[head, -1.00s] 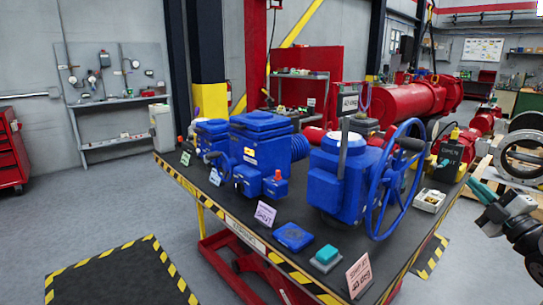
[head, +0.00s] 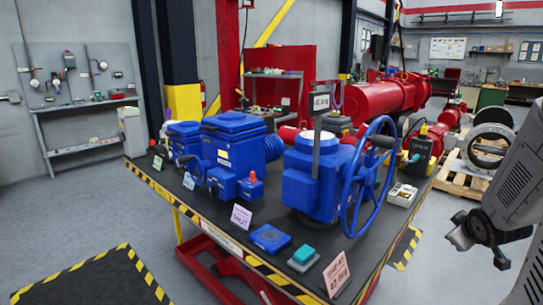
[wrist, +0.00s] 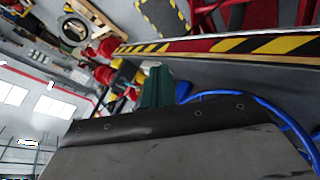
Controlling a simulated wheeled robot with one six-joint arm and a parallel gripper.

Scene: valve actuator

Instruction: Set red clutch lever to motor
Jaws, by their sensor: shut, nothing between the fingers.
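The large blue valve actuator (head: 305,185) stands on the table, with a blue handwheel (head: 350,205) on its right side. A grey upright lever (head: 316,140) rises at its front. I cannot make out a red lever; a small red knob (head: 253,176) sits on a blue box of the left actuator (head: 232,140). In the wrist view, the green fingers of my gripper (wrist: 156,86) are shut and empty, partly hidden behind a dark panel. The blue handwheel rim (wrist: 285,120) shows beyond it.
The table has a hazard-striped edge (head: 255,262). A blue block (head: 269,238), a teal button (head: 303,254) and a pink sign (head: 336,273) are at its front. A white box (head: 402,194) and a black box (head: 424,150) are at right.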

